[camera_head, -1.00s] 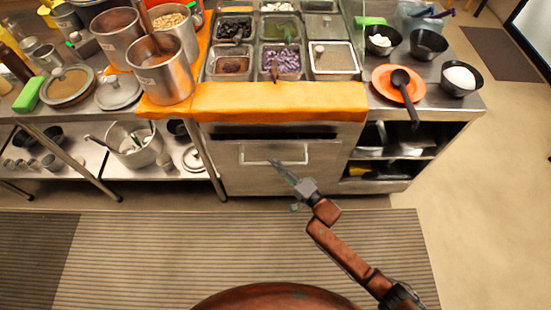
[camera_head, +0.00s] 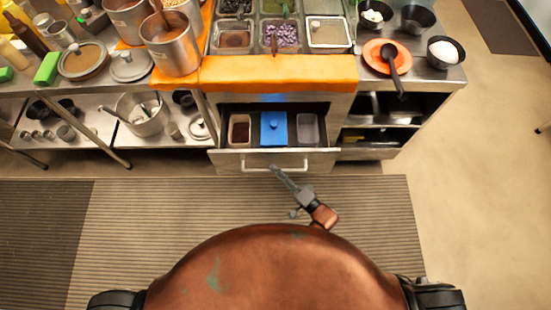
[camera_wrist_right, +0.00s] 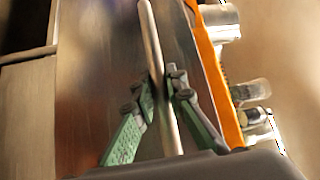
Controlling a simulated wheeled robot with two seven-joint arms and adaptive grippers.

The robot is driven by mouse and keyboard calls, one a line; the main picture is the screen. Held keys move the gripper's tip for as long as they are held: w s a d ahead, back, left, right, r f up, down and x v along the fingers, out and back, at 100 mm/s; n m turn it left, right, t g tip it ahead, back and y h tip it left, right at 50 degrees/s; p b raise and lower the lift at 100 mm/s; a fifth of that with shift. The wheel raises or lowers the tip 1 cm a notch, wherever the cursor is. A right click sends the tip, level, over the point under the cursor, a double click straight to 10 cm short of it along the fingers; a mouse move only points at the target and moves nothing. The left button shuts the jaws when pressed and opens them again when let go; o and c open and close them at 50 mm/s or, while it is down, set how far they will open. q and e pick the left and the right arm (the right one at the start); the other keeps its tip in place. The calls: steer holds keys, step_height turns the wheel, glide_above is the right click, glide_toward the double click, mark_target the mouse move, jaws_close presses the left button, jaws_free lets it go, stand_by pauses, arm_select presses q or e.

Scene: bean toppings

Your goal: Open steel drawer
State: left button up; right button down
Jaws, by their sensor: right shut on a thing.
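The steel drawer (camera_head: 225,161) under the counter is pulled open. Its bar handle (camera_head: 250,166) runs along the front. My right gripper (camera_head: 277,170) is at the handle's middle. In the right wrist view, the fingers of my right gripper (camera_wrist_right: 161,88) close from both sides on the pale handle bar (camera_wrist_right: 152,40), with the steel drawer front beside it. Inside the drawer are a container with dark red-brown contents (camera_head: 239,131), a blue-lidded container (camera_head: 273,128) and a grey container (camera_head: 308,129). My left gripper is not in view.
The counter above has an orange-covered edge (camera_head: 280,74) and topping pans. Metal pots (camera_head: 174,48) stand at left. An orange plate with a black spoon (camera_head: 388,57) and black bowls are at right. Open shelves flank the drawer. A striped mat (camera_head: 130,210) covers the floor in front.

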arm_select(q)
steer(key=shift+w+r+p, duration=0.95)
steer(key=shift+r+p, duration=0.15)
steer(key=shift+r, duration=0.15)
arm_select(e)
steer(key=s, duration=0.7)
steer(key=shift+s, duration=0.35)
steer(key=shift+f, duration=0.1)
steer(key=c, duration=1.9)
jaws_free()
steer(key=shift+c, duration=0.2)
steer(key=v, duration=1.2)
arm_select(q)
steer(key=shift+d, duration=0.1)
